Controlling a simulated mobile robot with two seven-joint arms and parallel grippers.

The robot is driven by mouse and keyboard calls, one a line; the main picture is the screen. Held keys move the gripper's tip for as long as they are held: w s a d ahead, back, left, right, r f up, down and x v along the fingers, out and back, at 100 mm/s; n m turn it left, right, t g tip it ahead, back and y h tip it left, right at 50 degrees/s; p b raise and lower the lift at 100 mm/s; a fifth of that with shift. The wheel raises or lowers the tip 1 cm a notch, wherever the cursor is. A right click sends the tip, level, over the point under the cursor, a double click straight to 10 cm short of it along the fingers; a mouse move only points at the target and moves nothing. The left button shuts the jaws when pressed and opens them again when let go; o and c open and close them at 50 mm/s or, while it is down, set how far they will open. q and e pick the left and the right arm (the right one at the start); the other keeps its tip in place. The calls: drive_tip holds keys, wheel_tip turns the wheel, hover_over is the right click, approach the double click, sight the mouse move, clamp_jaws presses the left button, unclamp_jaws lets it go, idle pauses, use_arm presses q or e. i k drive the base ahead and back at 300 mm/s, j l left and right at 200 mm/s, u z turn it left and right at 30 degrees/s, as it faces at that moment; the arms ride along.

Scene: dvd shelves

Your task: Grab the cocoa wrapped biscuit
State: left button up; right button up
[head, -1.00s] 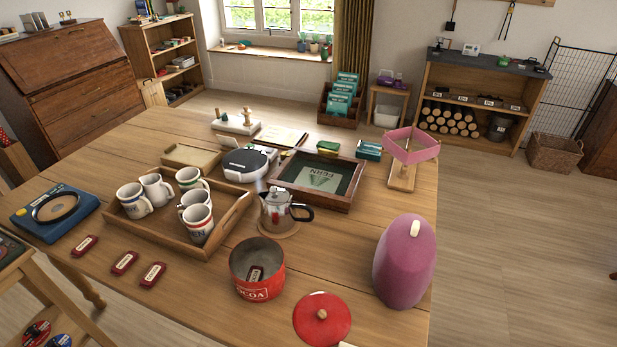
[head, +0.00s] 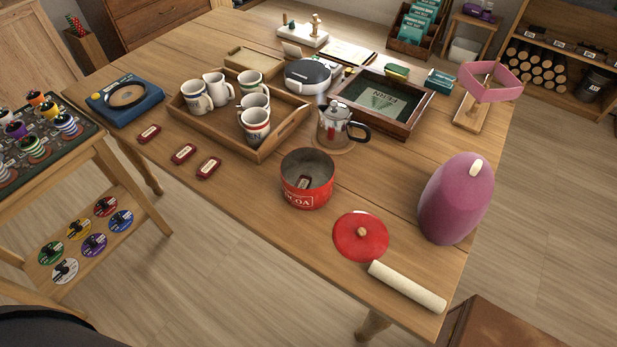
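Three small dark-red wrapped biscuits with pale labels lie in a loose row on the table, left of the red tin: one at the left (head: 149,133), one in the middle (head: 184,153) and one at the right (head: 208,167). Another similar wrapped biscuit (head: 304,183) is inside the open red cocoa tin (head: 307,195). The labels are too small to read, so I cannot tell which is the cocoa one. The tin's red lid (head: 361,237) lies on the table beside it. Neither of my grippers is in view.
A wooden tray (head: 283,137) of several mugs stands behind the biscuits, with a moka pot (head: 336,124) to its right. A purple cosy-like object (head: 455,198) and a cream roll (head: 407,286) are near the right edge. A game stand (head: 50,180) is at left. Table front is clear.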

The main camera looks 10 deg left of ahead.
sight(206, 171)
drive_tip(key=u, duration=1.3)
drive_tip(key=i+j+z, duration=0.25)
drive_tip(key=z, duration=0.15)
drive_tip(key=i+j+z, duration=0.4)
